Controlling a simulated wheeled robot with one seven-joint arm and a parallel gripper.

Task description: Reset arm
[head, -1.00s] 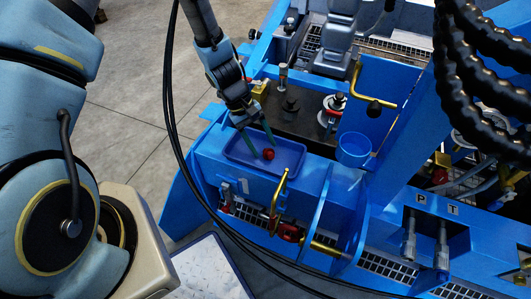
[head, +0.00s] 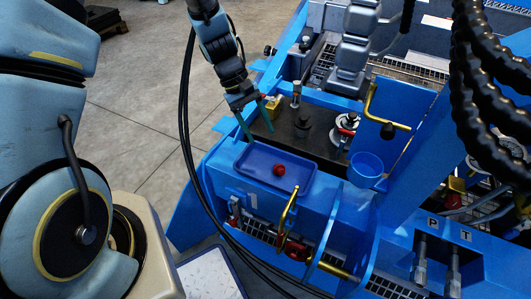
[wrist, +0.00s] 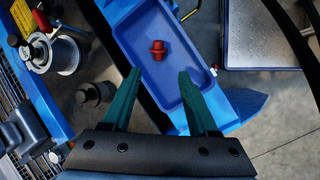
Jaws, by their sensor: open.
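My gripper (head: 258,120) is open and empty, with its two green fingers spread apart. It is above and behind the blue tray (head: 297,190) in the head view. A small red part (head: 279,170) lies in the tray, apart from the fingers. In the wrist view the red part (wrist: 157,50) shows whole, with a wider collar at its middle, lying on the tray floor beyond the fingertips. The green fingers (wrist: 160,85) frame the near end of the tray.
A blue cup (head: 367,170) stands right of the tray. A yellow-handled valve (head: 288,210) rises in front of it. A dark plate (head: 300,128) with fittings lies behind. Black hoses (head: 480,80) hang at the right. A pale panel (head: 210,275) is at the lower front.

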